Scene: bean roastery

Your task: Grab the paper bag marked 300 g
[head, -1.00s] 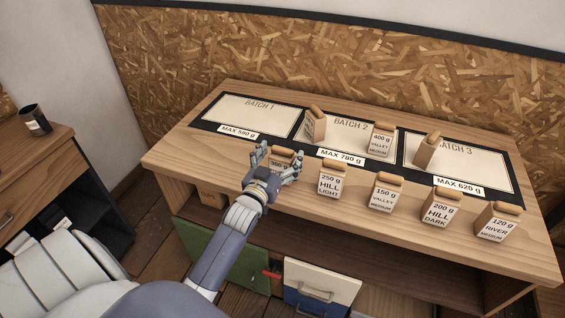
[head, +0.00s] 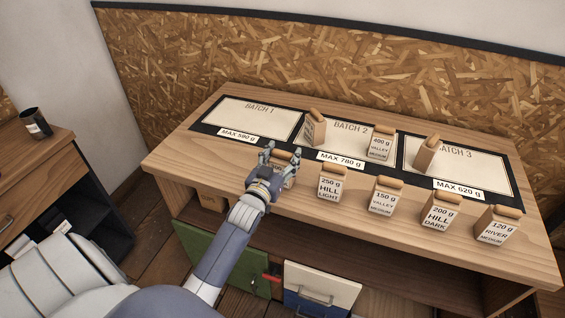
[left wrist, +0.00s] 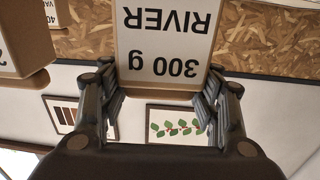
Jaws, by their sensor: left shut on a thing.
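The paper bag marked 300 g (left wrist: 165,45) fills the upper middle of the left wrist view, upside down in the picture, with "RIVER" on its label. In the head view the bag (head: 290,181) is mostly hidden behind my left gripper, at the left end of the front row on the table. My left gripper (head: 283,158) is shut on this bag; in the left wrist view its fingers (left wrist: 160,95) stand at the bag's two sides. I cannot tell whether the bag touches the table. My right gripper is not in view.
Close by on the right stands the 250 g HILL bag (head: 331,185), then the 150 g (head: 384,197), 200 g (head: 440,212) and 120 g (head: 497,225) bags. Behind lie the BATCH 1 (head: 247,117), BATCH 2 and BATCH 3 panels; BATCH 1 is empty. The 400 g bag (head: 381,144) stands on BATCH 2.

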